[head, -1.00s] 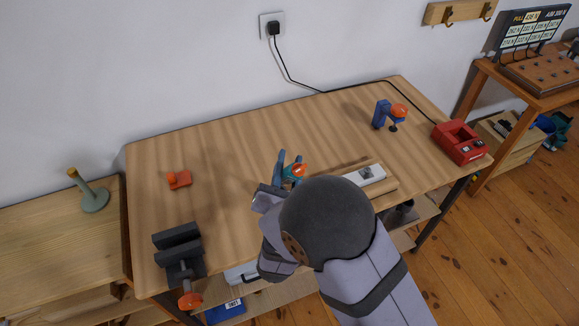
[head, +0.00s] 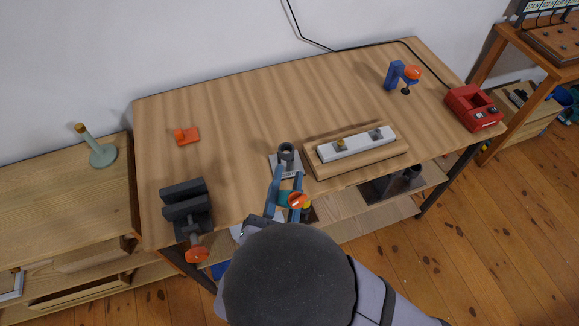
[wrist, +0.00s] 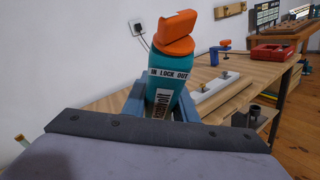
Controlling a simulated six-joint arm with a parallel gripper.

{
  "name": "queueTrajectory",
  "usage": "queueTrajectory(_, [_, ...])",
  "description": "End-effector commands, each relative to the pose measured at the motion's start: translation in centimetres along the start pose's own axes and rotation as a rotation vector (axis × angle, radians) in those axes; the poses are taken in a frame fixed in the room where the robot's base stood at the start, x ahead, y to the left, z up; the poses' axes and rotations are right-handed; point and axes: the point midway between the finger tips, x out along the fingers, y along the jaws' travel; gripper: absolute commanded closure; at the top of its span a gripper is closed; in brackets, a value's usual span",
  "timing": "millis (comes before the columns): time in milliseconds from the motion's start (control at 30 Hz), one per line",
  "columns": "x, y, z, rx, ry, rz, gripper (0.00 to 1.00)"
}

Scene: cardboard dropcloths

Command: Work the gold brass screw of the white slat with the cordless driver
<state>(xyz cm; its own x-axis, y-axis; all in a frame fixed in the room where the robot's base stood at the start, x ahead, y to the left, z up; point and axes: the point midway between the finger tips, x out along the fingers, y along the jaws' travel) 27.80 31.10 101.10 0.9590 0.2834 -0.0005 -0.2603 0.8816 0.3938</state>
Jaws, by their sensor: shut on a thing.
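The white slat (head: 358,143) lies on a wooden board on the workbench, right of my gripper. The gold brass screw (head: 341,144) stands near the slat's left end, over a grey plate. My gripper (head: 287,183), with blue fingers, is shut on the cordless driver (head: 288,199), teal with an orange end, near the bench's front edge. In the wrist view the driver (wrist: 172,75) sits between the fingers, its orange end up and a "IN LOCK OUT" label facing the camera. Its bit is hidden. The driver is apart from the screw.
A grey stand with a dark round cup (head: 286,152) is just beyond my gripper. A dark vise (head: 186,207) and an orange piece (head: 187,136) are left. A blue clamp (head: 395,76) and red charger (head: 473,108) are right. The back middle of the bench is clear.

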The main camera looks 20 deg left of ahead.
Motion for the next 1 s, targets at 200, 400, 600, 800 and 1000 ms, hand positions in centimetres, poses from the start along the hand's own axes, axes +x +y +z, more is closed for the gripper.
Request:
queueTrajectory(200, [-0.7, 0.0, 0.1, 0.001, -0.003, 0.001, 1.00])
queueTrajectory(400, [-0.5, -0.1, 0.3, -0.008, 0.005, -0.011, 1.00])
queueTrajectory(600, [1.6, -2.7, 1.6, -0.038, 0.006, -0.116, 1.00])
queueTrajectory(800, [4.8, -7.9, 4.5, -0.062, -0.019, -0.303, 1.00])
queueTrajectory(1000, [8.5, -12.9, 8.3, -0.071, -0.053, -0.530, 1.00])
